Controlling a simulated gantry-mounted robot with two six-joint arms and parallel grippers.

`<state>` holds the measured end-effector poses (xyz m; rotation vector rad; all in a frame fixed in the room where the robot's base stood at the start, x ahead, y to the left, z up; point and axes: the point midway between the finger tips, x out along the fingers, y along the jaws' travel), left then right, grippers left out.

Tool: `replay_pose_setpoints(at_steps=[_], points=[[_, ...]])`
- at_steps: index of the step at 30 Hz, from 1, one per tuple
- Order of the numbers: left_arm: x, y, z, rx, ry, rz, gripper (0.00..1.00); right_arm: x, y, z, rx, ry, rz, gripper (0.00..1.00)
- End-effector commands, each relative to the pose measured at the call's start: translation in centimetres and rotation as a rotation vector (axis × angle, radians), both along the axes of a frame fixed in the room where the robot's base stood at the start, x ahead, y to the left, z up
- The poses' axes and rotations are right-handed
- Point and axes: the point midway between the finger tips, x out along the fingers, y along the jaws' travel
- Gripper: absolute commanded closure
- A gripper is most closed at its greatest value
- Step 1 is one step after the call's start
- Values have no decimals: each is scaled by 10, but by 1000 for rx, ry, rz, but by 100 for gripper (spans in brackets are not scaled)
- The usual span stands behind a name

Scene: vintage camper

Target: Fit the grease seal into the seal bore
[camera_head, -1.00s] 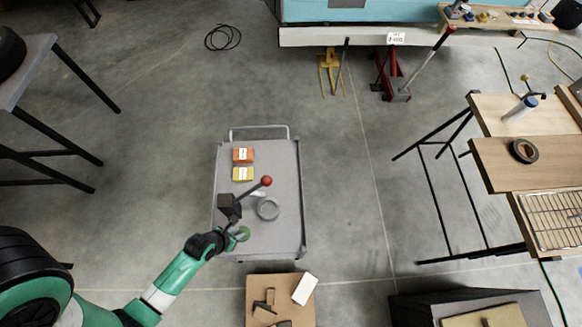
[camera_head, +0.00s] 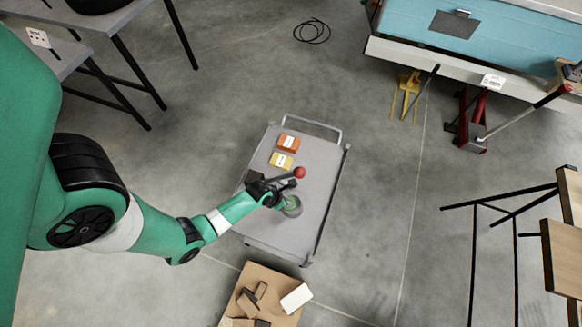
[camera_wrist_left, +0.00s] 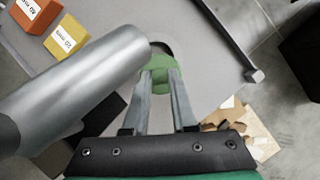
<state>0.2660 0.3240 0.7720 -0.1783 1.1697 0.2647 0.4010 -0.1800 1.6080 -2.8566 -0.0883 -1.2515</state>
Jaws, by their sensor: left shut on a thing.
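The green grease seal (camera_head: 291,203) is between the fingertips of my left gripper (camera_head: 283,202), over the grey cart top. In the left wrist view the seal (camera_wrist_left: 158,76) sits between both fingers of the shut gripper (camera_wrist_left: 160,85), with a dark opening just beyond it. The grey ring-shaped part with the seal bore is mostly hidden by the seal and gripper; I cannot tell whether the seal touches it. My right gripper is not in view.
A red-knobbed lever (camera_head: 299,172) rises beside my gripper, and its grey bar (camera_wrist_left: 75,90) crosses the left wrist view. An orange box (camera_head: 288,143) and a yellow box (camera_head: 281,160) lie farther back on the cart (camera_head: 318,205). A cardboard box (camera_head: 253,285) stands in front.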

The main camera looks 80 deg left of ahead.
Motion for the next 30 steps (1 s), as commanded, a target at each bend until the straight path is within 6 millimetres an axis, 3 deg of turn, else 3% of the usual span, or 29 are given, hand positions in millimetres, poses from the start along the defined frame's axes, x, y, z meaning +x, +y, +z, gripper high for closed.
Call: replay_pose_setpoints(at_steps=[4,12,19,30], points=[[13,8,-21,0,-1,1,100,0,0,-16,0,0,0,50],[19,12,-27,1,-2,0,100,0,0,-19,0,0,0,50],[22,14,-62,-1,0,1,100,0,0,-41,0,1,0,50],[22,14,-65,1,-2,0,100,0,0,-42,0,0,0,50]])
